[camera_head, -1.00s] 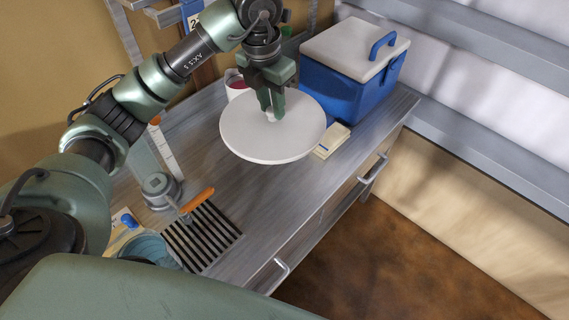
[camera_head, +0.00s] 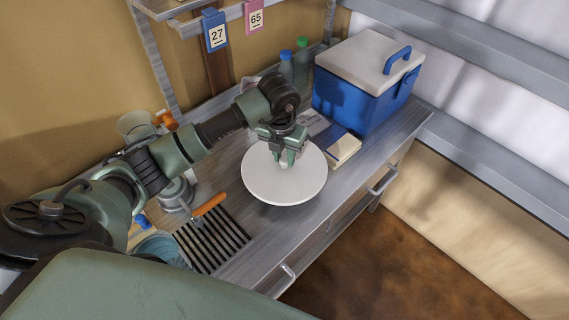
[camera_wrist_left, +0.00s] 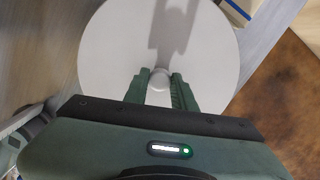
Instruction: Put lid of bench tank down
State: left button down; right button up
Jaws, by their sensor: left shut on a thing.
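The lid of the bench tank is a round white disc (camera_head: 284,188) with a small knob (camera_wrist_left: 159,76) at its middle. My left gripper (camera_head: 285,163) is shut on that knob from above. The lid looks level and is low over or on the bench top; I cannot tell whether it touches. In the left wrist view the gripper (camera_wrist_left: 159,86) has its fingers on both sides of the knob. The tank itself cannot be made out. My right gripper is not in view.
A blue cool box (camera_head: 362,99) with a white top stands at the back right. A yellow-edged book (camera_head: 343,150) lies right beside the lid. An orange-handled tool (camera_head: 209,204) and a black slatted grate (camera_head: 213,240) are to the left. Bottles (camera_head: 301,62) stand behind.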

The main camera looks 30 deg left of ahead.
aim_at(284, 167)
pick_arm(q)
notch_tip(284, 167, down, 4)
jog(key=shift+f+p, duration=0.1)
jog(key=shift+p, duration=0.3)
jog(key=shift+f, duration=0.3)
jog(key=shift+f, duration=0.15)
jog(key=c, duration=1.2)
grip_release()
jog(key=shift+o, duration=0.2)
